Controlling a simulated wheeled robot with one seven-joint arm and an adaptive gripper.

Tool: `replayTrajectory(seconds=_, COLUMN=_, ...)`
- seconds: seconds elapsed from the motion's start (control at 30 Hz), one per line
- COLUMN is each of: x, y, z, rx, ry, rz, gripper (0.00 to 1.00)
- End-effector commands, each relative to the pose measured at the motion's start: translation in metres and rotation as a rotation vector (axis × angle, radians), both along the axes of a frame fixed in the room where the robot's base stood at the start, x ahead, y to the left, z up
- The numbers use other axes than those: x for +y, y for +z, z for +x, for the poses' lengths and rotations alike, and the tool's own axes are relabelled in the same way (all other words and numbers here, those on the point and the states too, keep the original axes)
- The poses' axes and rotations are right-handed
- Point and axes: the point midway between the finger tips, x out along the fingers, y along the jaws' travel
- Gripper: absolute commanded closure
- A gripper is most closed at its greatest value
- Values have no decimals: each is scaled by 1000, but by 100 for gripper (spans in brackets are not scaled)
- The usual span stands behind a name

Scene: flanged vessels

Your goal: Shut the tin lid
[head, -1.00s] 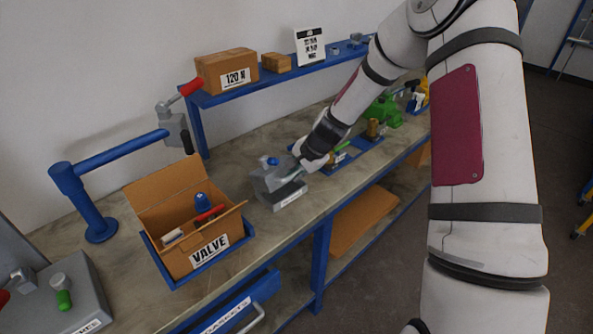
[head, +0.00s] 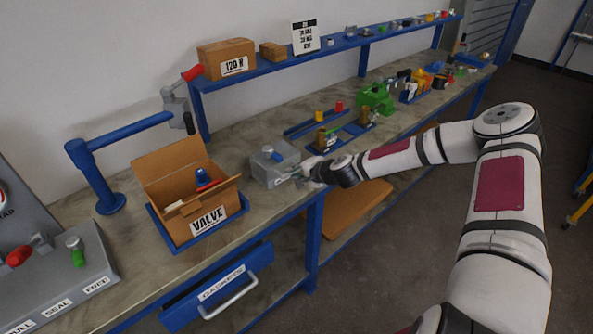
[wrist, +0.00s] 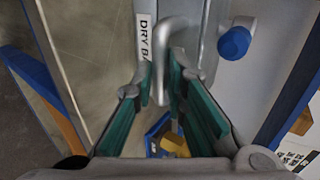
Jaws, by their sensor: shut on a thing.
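My gripper (head: 304,172) is at the tin's right side. In the wrist view, the green-padded fingers of my gripper (wrist: 170,95) are shut on a bent metal handle (wrist: 160,70). The tin's label (wrist: 145,30) and blue knob (wrist: 234,43) show beside it.
A VALVE cardboard box (head: 190,190) stands left of the tin, near a blue post arm (head: 95,180). An open gaskets drawer (head: 222,288) juts out below. Blue trays and a green vise (head: 374,97) are farther right. A shelf (head: 330,45) runs behind.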

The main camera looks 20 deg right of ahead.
Motion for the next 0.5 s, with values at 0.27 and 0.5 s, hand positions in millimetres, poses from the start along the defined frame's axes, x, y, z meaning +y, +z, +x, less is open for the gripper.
replayTrajectory(seconds=0.27, x=0, y=-21, z=-3, rx=19, ry=2, rz=0, gripper=100)
replayTrajectory(seconds=0.5, x=1, y=-26, z=-3, rx=22, ry=5, rz=4, gripper=100)
